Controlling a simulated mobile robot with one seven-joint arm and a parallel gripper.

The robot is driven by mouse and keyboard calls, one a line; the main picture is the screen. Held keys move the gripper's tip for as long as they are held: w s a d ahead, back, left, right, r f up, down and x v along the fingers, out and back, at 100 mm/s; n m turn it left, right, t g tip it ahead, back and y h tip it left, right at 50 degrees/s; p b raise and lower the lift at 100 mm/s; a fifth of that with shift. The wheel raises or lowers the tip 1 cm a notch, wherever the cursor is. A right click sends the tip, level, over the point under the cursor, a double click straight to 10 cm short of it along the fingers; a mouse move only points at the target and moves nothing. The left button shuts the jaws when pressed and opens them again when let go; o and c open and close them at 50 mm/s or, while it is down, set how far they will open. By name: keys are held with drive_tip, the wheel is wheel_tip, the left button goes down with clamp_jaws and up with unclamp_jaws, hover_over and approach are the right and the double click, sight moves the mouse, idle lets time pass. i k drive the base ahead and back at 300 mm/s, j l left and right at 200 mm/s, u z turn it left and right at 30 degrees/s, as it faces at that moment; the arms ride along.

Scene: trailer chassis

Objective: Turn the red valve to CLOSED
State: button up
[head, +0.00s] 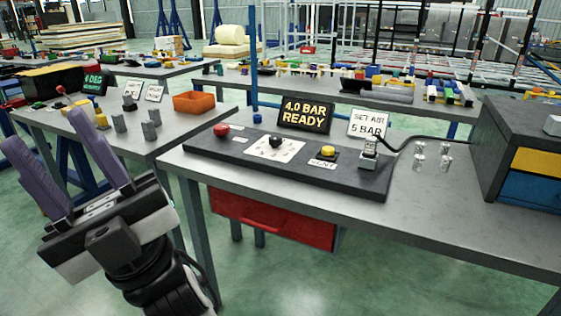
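No valve with a readable CLOSED mark shows in the head view. A small red knob (221,130) sits at the left end of the dark control panel (210,152) on the near bench; I cannot tell whether it is the valve. Another small red knob (60,90) shows on the left bench, and a small red part (308,50) shows at the back. My gripper (45,128) is at the lower left with its two purple fingers wide apart. It is open and empty, apart from the panel and from all the red parts.
The panel carries a black knob (275,142), a yellow button (328,152) and a "4.0 BAR READY" display (305,115). A "SET AIR 5 BAR" sign (367,124) stands behind. A drawer cabinet (525,150) stands at right. The near bench's front right (450,215) is clear.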

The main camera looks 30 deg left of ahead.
sight(220, 129)
drive_tip(key=i+j, duration=0.2)
drive_tip(key=i, duration=0.15)
drive_tip(key=i+j+u, duration=0.15)
drive_tip(key=i+u, duration=0.15)
drive_tip(key=i+j+u, duration=0.1)
drive_tip(key=i+u, duration=0.2)
drive_tip(key=u, duration=1.1)
